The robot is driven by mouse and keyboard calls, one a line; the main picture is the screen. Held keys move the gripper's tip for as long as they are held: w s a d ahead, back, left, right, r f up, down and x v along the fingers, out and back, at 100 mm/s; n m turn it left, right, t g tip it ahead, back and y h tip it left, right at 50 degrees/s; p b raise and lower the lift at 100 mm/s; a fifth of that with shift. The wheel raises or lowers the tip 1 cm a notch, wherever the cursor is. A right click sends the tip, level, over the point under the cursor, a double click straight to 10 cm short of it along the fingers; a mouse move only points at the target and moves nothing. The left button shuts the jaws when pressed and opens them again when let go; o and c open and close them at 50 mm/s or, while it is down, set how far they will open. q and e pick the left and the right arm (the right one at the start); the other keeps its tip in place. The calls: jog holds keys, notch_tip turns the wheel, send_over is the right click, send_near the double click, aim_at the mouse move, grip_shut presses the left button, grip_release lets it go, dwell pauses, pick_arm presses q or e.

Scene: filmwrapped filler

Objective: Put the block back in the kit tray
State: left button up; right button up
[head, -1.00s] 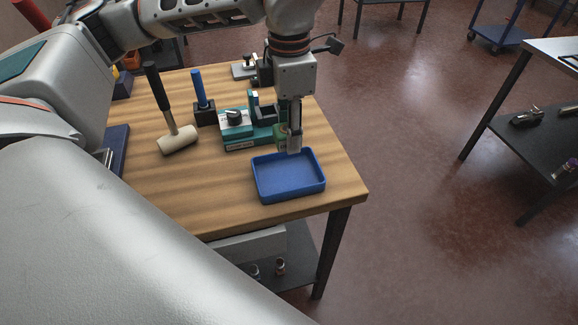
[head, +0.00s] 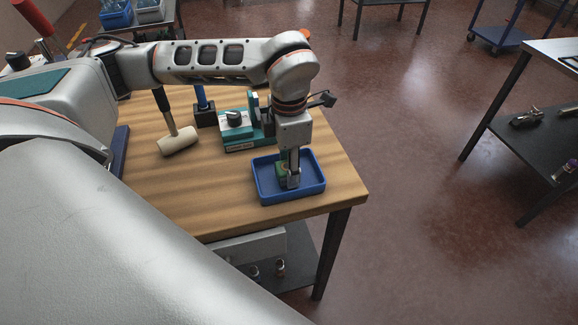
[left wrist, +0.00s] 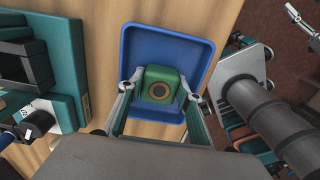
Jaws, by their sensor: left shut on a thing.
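The kit tray is a shallow blue tray (head: 310,187) near the front right corner of the wooden workbench. It also shows in the left wrist view (left wrist: 190,47). My left gripper (head: 290,180) points down into the tray. It is shut on a green block (head: 282,170), which has a round tan ring with a dark centre in the left wrist view (left wrist: 172,80). The block is within the tray's outline, between the two fingers. I cannot tell whether it touches the tray floor. My right gripper is not in view.
A teal device (head: 238,128) stands on the bench (head: 225,185) behind the tray. A mallet (head: 178,141) lies to the left, near a blue-handled tool (head: 201,98) in a black holder. The bench edge is close in front and right of the tray.

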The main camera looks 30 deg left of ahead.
pick_arm(q)
jog(key=shift+f, duration=0.2)
jog(key=o, duration=1.3)
jog(key=shift+r, duration=0.1)
notch_tip(320, 180, up, 12)
jog(key=shift+r, duration=0.15)
